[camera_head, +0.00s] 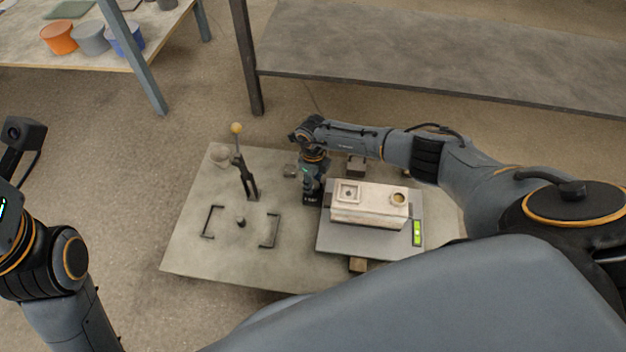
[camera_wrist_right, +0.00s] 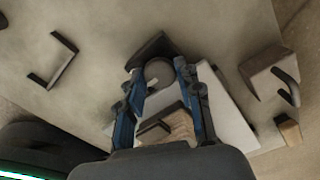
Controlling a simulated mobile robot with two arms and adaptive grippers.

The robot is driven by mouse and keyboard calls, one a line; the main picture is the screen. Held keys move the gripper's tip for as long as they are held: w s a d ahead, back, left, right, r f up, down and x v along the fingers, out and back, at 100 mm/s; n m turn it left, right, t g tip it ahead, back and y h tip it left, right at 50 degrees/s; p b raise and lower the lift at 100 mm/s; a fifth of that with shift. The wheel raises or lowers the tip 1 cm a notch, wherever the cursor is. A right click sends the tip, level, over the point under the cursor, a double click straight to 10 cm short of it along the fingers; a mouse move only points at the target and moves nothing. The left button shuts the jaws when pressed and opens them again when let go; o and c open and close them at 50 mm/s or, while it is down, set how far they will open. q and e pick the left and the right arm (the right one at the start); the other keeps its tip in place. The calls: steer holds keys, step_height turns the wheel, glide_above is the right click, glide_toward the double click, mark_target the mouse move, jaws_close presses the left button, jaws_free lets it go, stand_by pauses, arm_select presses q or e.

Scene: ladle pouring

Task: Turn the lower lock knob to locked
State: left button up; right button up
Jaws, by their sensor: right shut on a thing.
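My right gripper (camera_head: 312,197) points down close by the left end of the pale box (camera_head: 370,213). In the right wrist view its two blue-sided fingers (camera_wrist_right: 158,75) are shut on a grey round part (camera_wrist_right: 159,71), in front of a dark angular piece (camera_wrist_right: 150,46). I cannot tell for sure whether this round part is the lower lock knob, nor how it is turned. The arm hides this spot in the head view. My left arm shows at the left edge; its fingers are out of frame.
The pale box stands on a grey plate (camera_head: 333,244) with a green display (camera_head: 417,233). Small blocks sit behind (camera_head: 356,164) and in front (camera_head: 358,265) of it. An upright dark tool (camera_head: 247,180) with a yellow ball and dark brackets (camera_head: 209,222) occupy the table's left side.

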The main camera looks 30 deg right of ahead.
mark_target(314, 184)
steer(key=shift+d, duration=0.1)
steer(key=o, duration=1.2)
steer(key=shift+c, duration=0.2)
step_height(314, 184, up, 12)
